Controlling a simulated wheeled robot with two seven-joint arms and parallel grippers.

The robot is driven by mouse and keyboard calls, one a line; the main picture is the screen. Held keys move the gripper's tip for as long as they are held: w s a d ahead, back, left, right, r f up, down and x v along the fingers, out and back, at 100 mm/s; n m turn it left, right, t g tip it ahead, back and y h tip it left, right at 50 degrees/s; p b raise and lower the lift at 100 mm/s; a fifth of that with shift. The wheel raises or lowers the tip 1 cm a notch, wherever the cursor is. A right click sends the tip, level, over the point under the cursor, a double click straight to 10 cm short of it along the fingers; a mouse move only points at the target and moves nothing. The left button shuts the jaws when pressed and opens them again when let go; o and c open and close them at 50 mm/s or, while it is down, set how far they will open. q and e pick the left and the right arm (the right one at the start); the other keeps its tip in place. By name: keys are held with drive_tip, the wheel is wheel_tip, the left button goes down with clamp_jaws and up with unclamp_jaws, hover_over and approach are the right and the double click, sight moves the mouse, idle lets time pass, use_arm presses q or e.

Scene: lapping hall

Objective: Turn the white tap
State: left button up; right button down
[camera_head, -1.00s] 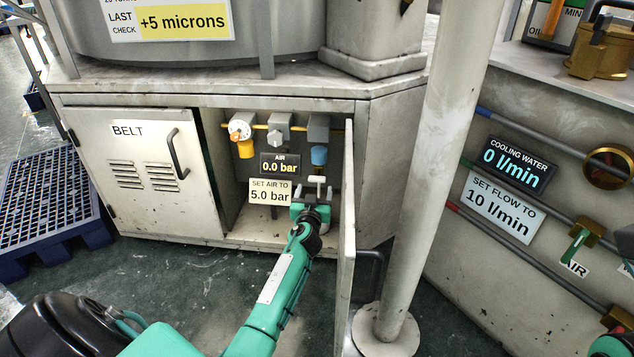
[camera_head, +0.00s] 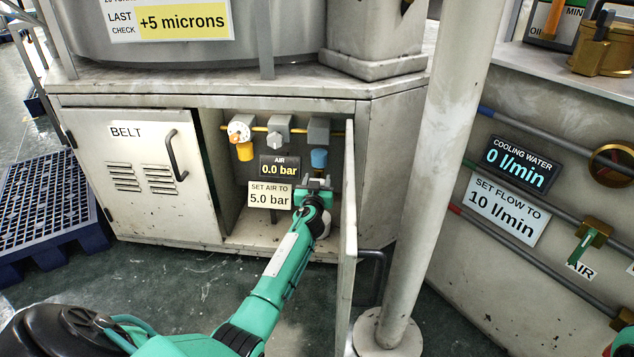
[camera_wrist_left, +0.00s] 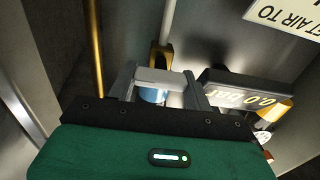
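My left gripper (camera_head: 317,184) is inside the open cabinet bay, just below the blue cup (camera_head: 319,158) and right of the "SET AIR TO 5.0 bar" sign (camera_head: 269,196). In the left wrist view its two fingers (camera_wrist_left: 160,92) stand apart. A pale bar (camera_wrist_left: 160,75), apparently the handle of the white tap, crosses at the fingertips, with the blue cup behind it. I cannot tell whether the fingers touch the bar. In the head view the gripper mostly hides the tap. The air display (camera_head: 280,167) reads 0.0 bar.
The open cabinet door (camera_head: 347,250) stands edge-on close to the right of my left arm. A thick post (camera_head: 430,190) stands farther right.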

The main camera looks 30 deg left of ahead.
use_arm(q)
drive_tip(key=c, duration=0.4)
